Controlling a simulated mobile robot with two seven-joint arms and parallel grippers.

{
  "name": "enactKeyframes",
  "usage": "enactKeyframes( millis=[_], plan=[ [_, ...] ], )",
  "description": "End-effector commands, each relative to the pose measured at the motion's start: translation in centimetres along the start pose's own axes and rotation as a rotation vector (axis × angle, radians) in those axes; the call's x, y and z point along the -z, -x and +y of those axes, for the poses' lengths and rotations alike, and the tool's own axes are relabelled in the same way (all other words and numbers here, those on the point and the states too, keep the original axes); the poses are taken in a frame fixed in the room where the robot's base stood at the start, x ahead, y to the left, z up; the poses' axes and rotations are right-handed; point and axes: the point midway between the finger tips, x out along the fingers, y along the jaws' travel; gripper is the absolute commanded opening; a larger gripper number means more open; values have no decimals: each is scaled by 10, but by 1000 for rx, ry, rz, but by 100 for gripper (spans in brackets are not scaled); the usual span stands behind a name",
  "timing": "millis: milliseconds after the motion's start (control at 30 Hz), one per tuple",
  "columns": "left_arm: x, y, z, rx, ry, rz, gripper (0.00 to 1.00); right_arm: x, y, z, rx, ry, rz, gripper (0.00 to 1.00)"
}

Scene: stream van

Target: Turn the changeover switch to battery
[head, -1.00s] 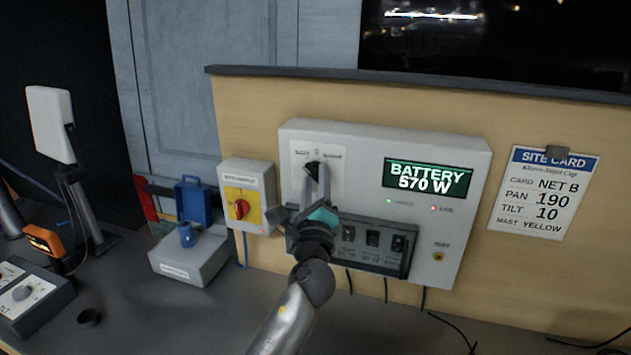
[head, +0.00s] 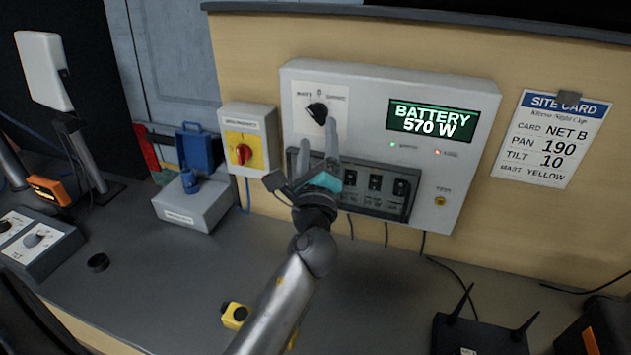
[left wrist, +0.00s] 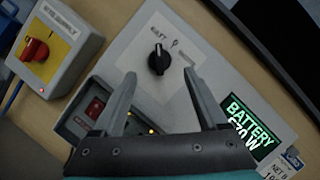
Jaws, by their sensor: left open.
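The changeover switch is a black knob (head: 317,112) on a white plate at the upper left of the grey panel box (head: 455,105). In the left wrist view the knob (left wrist: 159,62) has its pointer toward the "BATT" label, away from the generator label. The green display (head: 430,120) reads "BATTERY 570 W". My left gripper (head: 318,136) is open and empty, just below and in front of the knob. In the left wrist view its fingertips (left wrist: 159,76) stand apart on either side, clear of the knob. My right gripper is not shown.
A box with a red rotary switch (head: 243,153) is left of the panel. Black breakers (head: 375,184) sit below the knob, close to my gripper. A blue connector (head: 190,180) on a grey block stands further left. The front middle desk (head: 400,280) is mostly clear.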

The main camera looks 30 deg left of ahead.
Motion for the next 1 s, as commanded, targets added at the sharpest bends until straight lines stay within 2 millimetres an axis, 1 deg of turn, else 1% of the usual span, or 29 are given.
enactKeyframes(
  millis=[33, 300, 500, 700, 1000],
  plan=[
    [2, 12, 2, -2, 1, 2, 75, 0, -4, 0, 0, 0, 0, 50],
    [2, 66, 2, -2, 1, 2, 75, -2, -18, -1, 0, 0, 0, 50],
    [1, 93, 2, -1, 1, 0, 75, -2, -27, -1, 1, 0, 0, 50],
    [0, 104, 0, 0, 0, -2, 75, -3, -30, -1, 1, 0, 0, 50],
    [-1, 104, 0, 0, 0, -2, 75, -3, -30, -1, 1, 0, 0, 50]
  ],
)
